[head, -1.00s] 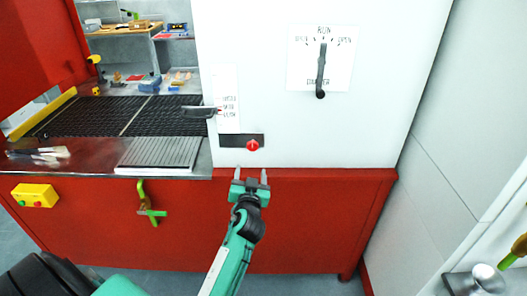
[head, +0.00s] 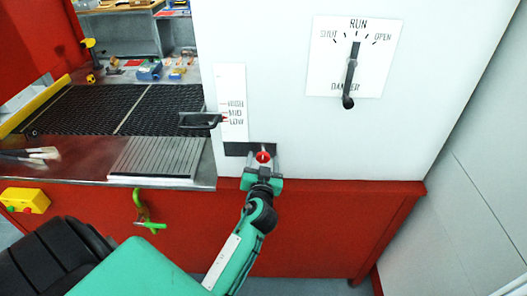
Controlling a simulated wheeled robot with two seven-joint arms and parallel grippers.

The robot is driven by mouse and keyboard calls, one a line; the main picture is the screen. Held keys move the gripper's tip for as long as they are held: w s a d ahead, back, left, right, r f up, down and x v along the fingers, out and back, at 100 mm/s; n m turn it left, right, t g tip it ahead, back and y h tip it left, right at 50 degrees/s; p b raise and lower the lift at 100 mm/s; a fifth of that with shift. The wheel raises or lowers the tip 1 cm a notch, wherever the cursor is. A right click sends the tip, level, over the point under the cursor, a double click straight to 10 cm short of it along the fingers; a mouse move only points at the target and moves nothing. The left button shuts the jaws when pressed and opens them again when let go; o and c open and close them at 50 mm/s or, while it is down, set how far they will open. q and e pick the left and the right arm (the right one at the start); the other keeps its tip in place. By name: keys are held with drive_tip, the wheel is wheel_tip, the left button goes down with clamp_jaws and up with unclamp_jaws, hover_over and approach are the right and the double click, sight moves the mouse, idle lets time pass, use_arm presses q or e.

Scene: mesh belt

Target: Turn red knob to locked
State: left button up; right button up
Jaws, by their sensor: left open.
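The red knob (head: 263,157) sits on a black plate (head: 236,149) low on the white panel, just above the red ledge. My left gripper (head: 263,160) is open at the knob, with one finger on each side of it. Whether the fingers touch the knob I cannot tell. The gripper hides part of the plate and the lower edge of the knob, so the knob's exact setting is unclear. My right gripper is not in view.
A black lever (head: 199,120) juts from the panel above left, beside a HIGH/MID/LOW label (head: 232,103). A RUN/DAMPER dial (head: 350,75) is at upper right. The mesh belt (head: 110,110) lies left. A yellow button box (head: 25,200) and green-handled valve (head: 147,212) are on the red front.

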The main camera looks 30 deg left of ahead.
use_arm(q)
drive_tip(key=shift+w+r, duration=0.1)
drive_tip(key=shift+c, duration=0.4)
drive_tip(key=c, duration=0.9)
